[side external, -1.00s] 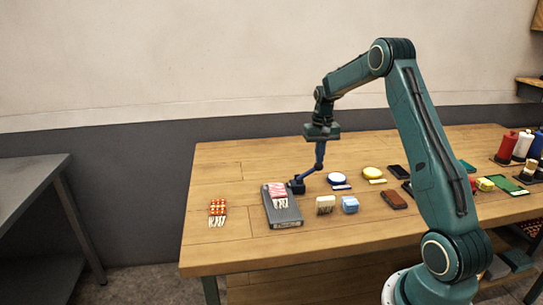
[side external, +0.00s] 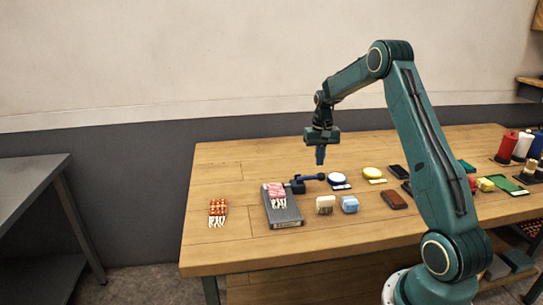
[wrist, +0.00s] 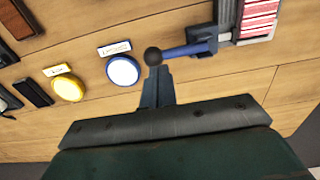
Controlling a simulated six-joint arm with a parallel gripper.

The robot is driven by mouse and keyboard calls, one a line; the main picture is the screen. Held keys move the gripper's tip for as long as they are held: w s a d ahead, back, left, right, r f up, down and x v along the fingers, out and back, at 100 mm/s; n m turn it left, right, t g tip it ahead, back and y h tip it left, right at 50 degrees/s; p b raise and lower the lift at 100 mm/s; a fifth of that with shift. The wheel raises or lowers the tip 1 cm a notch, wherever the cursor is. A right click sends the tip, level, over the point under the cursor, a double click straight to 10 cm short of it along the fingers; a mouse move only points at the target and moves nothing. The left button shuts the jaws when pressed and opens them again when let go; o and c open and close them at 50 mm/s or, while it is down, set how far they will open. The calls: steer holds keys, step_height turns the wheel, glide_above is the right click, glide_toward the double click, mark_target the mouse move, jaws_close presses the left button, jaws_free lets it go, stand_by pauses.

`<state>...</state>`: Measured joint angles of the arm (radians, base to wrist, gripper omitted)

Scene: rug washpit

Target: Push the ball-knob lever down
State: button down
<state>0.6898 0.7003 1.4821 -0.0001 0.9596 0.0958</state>
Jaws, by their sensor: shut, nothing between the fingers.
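The blue lever (side external: 309,178) extends from a dark base block (side external: 298,186) and lies nearly level, low over the table. Its dark ball knob (side external: 321,176) is at the free end. In the wrist view the knob (wrist: 152,56) shows just beyond the fingertips, with the blue lever arm (wrist: 184,50) running right to its base. My gripper (side external: 320,163) is shut and empty, pointing down just above the knob. A small gap seems to show between fingertips and knob, but contact is hard to judge.
A grey box (side external: 285,215) with a pink-and-white striped piece stands left of the lever base. A blue round button (side external: 336,178) and a yellow one (side external: 372,173) lie to the right. Cream (side external: 325,205) and light-blue (side external: 349,204) blocks stand in front. The table behind is clear.

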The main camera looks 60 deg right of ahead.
mark_target(318, 174)
step_height(318, 174, up, 8)
stand_by(0.9)
steer(key=shift+f, duration=0.1)
steer(key=s+a+r+n+t, duration=0.1)
steer(key=s+a+r, duration=0.1)
steer(key=a+r, duration=0.35)
steer(key=s+a+r+n+t+h, duration=0.1)
steer(key=s+a+r+n, duration=0.15)
steer(key=a, duration=0.65)
steer(key=s+a+r+n+t, duration=0.1)
steer(key=s+a+r, duration=0.1)
steer(key=a+r, duration=0.35)
steer(key=s+a+f+n+t, duration=0.1)
steer(key=s+a+n, duration=0.1)
steer(key=s+a, duration=0.5)
steer(key=s+a+f+n+t+y, duration=0.1)
steer(key=s+a+f+n, duration=0.1)
steer(key=s+a, duration=0.4)
steer(key=s, duration=0.3)
steer(key=shift+s+a+f+t, duration=0.2)
steer(key=shift+s+a+t, duration=0.1)
steer(key=shift+s+a, duration=0.1)
